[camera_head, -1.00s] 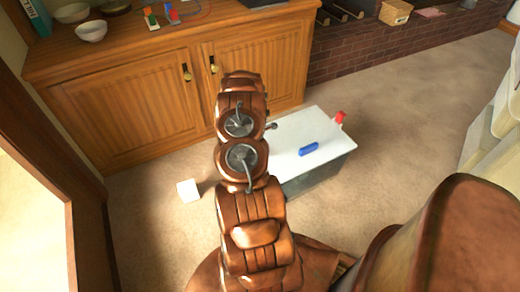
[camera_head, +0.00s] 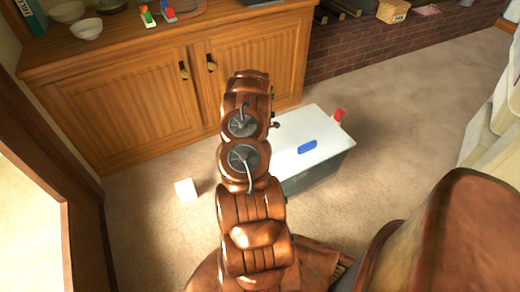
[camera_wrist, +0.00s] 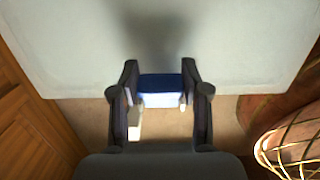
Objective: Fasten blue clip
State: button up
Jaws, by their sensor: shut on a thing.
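A lidded box stands on the carpet, with a pale lid (camera_head: 300,128) and a grey, see-through-looking body (camera_head: 318,175). In the wrist view the lid (camera_wrist: 220,45) fills the upper part. A blue clip (camera_wrist: 160,83) sits at the lid's near edge, midway along it, between my fingers. My gripper (camera_wrist: 160,95) is shut on this clip, one dark finger at each side. In the head view my arm hides the gripper and this clip. A red clip (camera_head: 339,115) stands up at the box's right end.
A blue bar (camera_head: 307,147) lies on the lid near its front edge. A white block (camera_head: 186,190) is on the carpet to the left. A wooden cabinet (camera_head: 120,110) stands close behind the box. Carpet is clear to the right.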

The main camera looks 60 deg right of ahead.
jog(key=shift+s, duration=0.1)
jog(key=o, duration=1.2)
jog(key=shift+d, duration=0.1)
jog(key=shift+c, duration=0.2)
jog(key=shift+r, duration=0.1)
jog(key=shift+r, duration=0.5)
notch_tip(320, 180, up, 11)
jog(key=a, duration=0.1)
jog(key=shift+w, duration=0.35)
jog(key=shift+f, duration=0.15)
